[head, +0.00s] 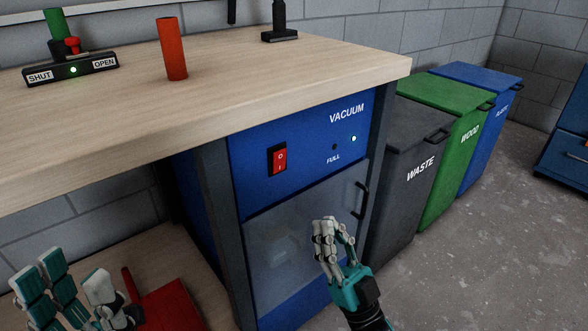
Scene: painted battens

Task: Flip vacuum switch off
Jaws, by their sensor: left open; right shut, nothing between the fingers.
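The blue vacuum unit (250,188) sits under the workbench, with a white VACUUM label on its front panel. Its red rocker switch (280,159) is in a black frame at the panel's left, with white marks at top and bottom. I cannot tell which side is pressed in. My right gripper (326,229) is shut and empty, below and right of the switch, in front of the unit's clear door (280,215). My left gripper (77,281) is open and empty at the lower left, away from the switch.
The wooden bench top (250,60) overhangs the panel. A black door handle (361,213) stands out near my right gripper. Waste (410,150), wood (455,125) and plastic bins stand to the right. A red object (165,303) lies beside my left gripper. Open floor is at lower right.

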